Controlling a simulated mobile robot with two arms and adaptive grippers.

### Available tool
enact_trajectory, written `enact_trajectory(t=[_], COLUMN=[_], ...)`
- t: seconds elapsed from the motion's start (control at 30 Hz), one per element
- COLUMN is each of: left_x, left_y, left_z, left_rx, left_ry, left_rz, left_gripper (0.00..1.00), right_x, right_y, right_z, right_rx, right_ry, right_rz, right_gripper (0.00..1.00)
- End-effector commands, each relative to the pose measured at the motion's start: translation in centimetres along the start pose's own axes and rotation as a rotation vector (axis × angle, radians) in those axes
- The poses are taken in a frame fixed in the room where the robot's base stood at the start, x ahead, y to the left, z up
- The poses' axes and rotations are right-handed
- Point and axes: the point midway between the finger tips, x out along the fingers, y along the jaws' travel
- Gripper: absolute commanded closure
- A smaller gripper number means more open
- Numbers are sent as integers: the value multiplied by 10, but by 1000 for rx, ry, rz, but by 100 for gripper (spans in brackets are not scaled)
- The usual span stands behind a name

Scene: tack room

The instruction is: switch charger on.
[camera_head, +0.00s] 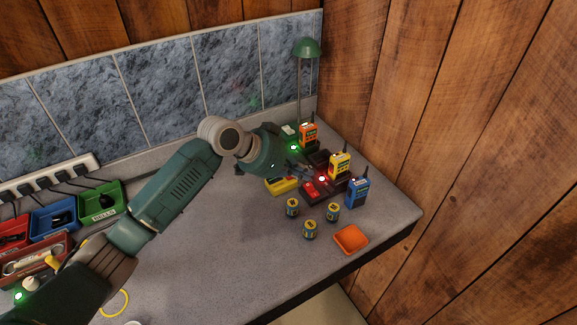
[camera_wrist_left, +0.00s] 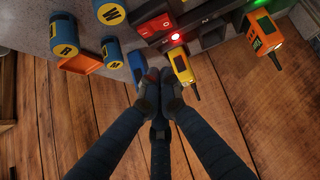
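A dark charger bank with a red rocker switch (camera_head: 311,188) stands near the right end of the bench. A red light (camera_head: 322,179) glows beside the switch. The switch (camera_wrist_left: 157,26) and red light (camera_wrist_left: 177,37) also show in the left wrist view. A yellow radio (camera_head: 340,164) and a blue radio (camera_head: 357,191) stand at the bank's right side. An orange radio (camera_head: 308,135) stands behind, near a green light (camera_head: 293,147). My left gripper (camera_head: 303,172) is beside the bank; in the wrist view its fingertips (camera_wrist_left: 160,78) are together, with nothing visible between them. My right gripper is out of view.
Several blue-and-yellow batteries (camera_head: 310,229), an orange tray (camera_head: 351,239) and a yellow device (camera_head: 281,185) lie close by. A green lamp (camera_head: 306,47) stands behind. Coloured boxes and a power strip (camera_head: 49,176) are at left. The bench middle is mostly clear.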

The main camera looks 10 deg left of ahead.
Motion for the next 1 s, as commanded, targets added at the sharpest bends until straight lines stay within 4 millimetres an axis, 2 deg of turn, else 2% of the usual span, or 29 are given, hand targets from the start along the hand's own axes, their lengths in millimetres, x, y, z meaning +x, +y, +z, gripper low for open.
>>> enact_trajectory(t=[0.03, 0.2, 0.4, 1.0], left_x=[-9, -40, -61, -64], left_y=[0, 5, 8, 9], left_z=[2, 2, 0, 0], left_rx=[4, 4, 2, 0], left_ry=[5, 4, 3, 2], left_rz=[-4, -4, -2, 0], left_gripper=[100, 100, 100, 100], right_x=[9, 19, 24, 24], right_y=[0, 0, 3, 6], right_z=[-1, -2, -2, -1], right_rx=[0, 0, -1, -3], right_ry=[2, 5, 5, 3], right_rz=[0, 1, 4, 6], right_gripper=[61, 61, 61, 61])
